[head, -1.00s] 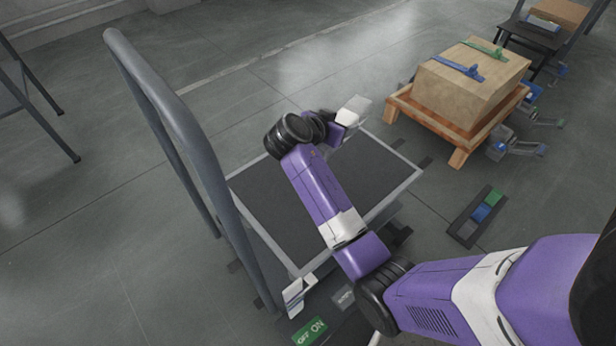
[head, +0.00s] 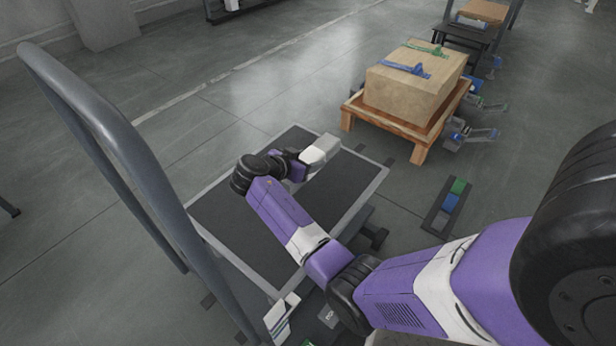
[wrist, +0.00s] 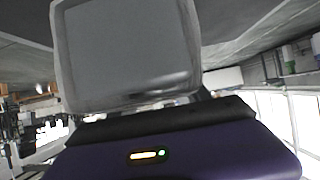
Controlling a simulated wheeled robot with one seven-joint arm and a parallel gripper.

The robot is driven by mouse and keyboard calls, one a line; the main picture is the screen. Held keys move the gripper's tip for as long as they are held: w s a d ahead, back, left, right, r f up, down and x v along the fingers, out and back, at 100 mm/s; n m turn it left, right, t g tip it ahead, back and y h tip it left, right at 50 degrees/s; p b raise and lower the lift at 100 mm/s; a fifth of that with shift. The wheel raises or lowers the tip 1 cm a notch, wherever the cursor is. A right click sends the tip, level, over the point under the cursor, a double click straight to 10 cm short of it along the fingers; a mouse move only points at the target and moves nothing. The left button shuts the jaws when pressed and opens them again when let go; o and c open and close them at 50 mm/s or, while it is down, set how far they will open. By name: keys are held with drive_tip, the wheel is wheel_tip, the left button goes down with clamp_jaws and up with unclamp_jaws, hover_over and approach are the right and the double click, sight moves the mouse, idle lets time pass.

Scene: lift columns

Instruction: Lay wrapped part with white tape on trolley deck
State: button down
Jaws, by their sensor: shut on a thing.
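The wrapped part (head: 322,149) shows as a small pale block at the end of my arm in the head view. In the wrist view it is a grey, rounded block (wrist: 125,50) in cloudy wrap, filling the upper middle. I cannot make out white tape on it. My gripper (head: 303,160) is shut on the part; its fingers are mostly hidden. The trolley deck (head: 335,195) is a dark panel with a light grey rim. The part is over the deck's far side; I cannot tell whether it touches the deck.
The trolley's tall grey handle (head: 110,140) rises along the left side. A wooden pallet (head: 395,125) with a strapped carton (head: 410,88) stands beyond the deck to the right. A dark strip with coloured blocks (head: 447,208) lies on the floor. Bare deck shows around my arm.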

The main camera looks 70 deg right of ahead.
drive_tip(key=shift+f+b, duration=1)
drive_tip(key=shift+f, duration=1.6)
drive_tip(key=shift+r, duration=0.1)
drive_tip(key=shift+c, duration=2.4)
unclamp_jaws()
drive_tip(key=shift+a, duration=0.1)
drive_tip(key=p+v, duration=0.4)
drive_tip(key=v, duration=0.7)
drive_tip(key=shift+w+a+r, duration=0.1)
drive_tip(key=shift+a+r, duration=0.05)
drive_tip(key=shift+a, duration=0.2)
